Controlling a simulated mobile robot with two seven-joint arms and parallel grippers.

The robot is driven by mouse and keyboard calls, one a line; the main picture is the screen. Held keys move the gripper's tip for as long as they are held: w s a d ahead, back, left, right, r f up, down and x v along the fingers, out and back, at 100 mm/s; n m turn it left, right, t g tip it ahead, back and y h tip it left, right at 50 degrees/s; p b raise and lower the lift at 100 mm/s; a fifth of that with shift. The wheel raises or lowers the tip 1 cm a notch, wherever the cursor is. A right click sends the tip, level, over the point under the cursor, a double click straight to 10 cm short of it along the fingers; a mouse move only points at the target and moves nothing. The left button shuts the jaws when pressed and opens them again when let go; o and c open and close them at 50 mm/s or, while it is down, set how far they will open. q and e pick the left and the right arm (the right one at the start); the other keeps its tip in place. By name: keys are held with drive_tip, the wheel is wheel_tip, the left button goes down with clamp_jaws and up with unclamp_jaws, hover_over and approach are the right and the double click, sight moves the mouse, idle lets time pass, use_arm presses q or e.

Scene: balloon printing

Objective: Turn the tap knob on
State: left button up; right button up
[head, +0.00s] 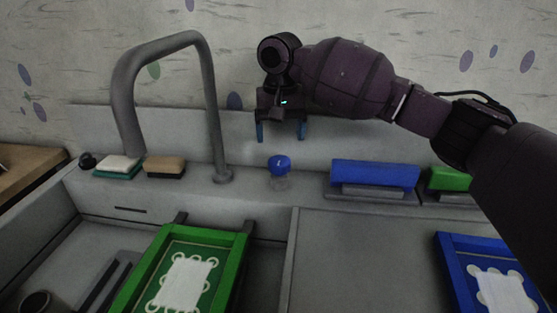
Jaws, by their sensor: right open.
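The tap knob (279,163) is a small blue round cap on a short clear base, standing on the grey sink ledge. The grey tap (213,110) with its tall bent spout rises to the left of the knob. My right gripper (281,132) hangs above the knob with its two blue-tipped fingers pointing down and spread apart. It is open and empty, apart from the knob. My left gripper does not show.
A green screen frame (236,262) stands in the sink (67,240). A blue frame (447,268) lies at the right. Sponges (165,167) sit left of the tap. A blue block (375,173) and a green block (449,179) stand right of the knob.

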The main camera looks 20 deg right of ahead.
sight(280, 161)
wheel_tip(280, 161, down, 7)
drive_tip(key=shift+w+r+b, duration=0.15)
drive_tip(key=shift+r+b, duration=0.05)
drive_tip(key=shift+b, duration=0.6)
drive_tip(key=shift+f, duration=0.55)
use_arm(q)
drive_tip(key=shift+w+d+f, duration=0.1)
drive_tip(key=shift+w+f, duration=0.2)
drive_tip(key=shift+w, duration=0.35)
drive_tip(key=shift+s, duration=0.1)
use_arm(e)
drive_tip(key=shift+c, duration=0.5)
